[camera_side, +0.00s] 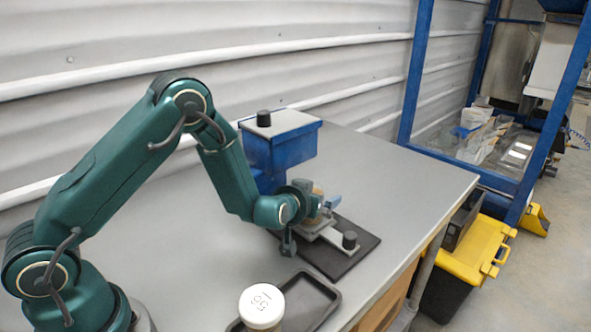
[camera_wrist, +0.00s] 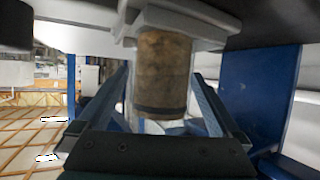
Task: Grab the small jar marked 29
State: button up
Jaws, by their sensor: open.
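A small jar with brown contents (camera_wrist: 164,70) stands at the blue hopper (camera_side: 280,145), on a light plate under it. It appears upside down in the wrist view, and its label is not visible. My gripper (camera_wrist: 160,92) is open, with one finger on each side of this jar. The side view shows my gripper (camera_side: 326,205) at the same jar (camera_side: 318,191), partly hiding it. A second jar with a white lid (camera_side: 262,303) stands in the front tray. Its lid has dark digits, turned and looking like 56; I cannot read 29 on either jar.
The shallow dark tray (camera_side: 316,292) lies near the table's front edge. The grey table (camera_side: 400,180) is clear to the right. A yellow-black box (camera_side: 470,255) stands beside it.

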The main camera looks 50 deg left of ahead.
grip_shut()
jog(key=shift+r, duration=0.15)
